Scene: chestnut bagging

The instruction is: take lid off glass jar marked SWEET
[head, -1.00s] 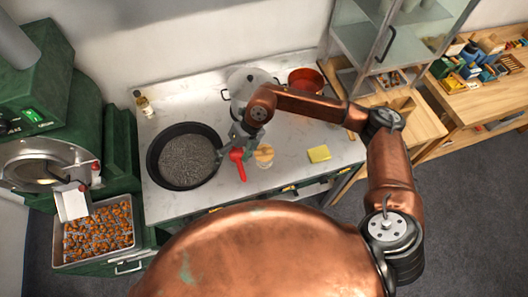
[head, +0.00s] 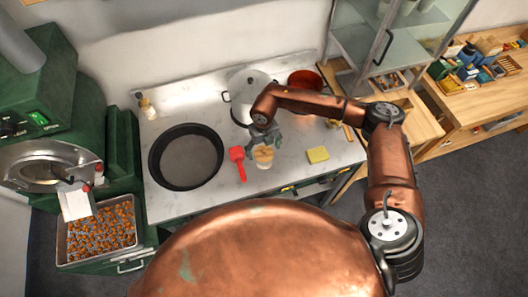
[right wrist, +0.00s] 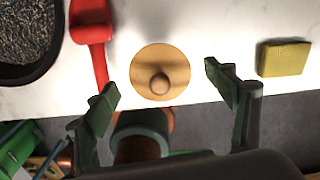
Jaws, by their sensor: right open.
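The glass jar (head: 264,163) stands on the light counter with a round wooden lid (head: 263,152) on top. In the right wrist view the lid (right wrist: 160,72) shows from above with a round knob in its middle; it hides the jar's body and any marking. My right gripper (head: 276,138) is just behind and above the jar in the head view. In the right wrist view the gripper (right wrist: 159,80) is open, one finger on each side of the lid, apart from it and empty. My left gripper is not in view.
A red scoop (head: 238,163) lies close left of the jar. A black pan (head: 186,157) stands farther left, and a yellow sponge (head: 317,154) lies to the right. A metal pot (head: 247,92) and a red-brown pot (head: 305,82) stand behind.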

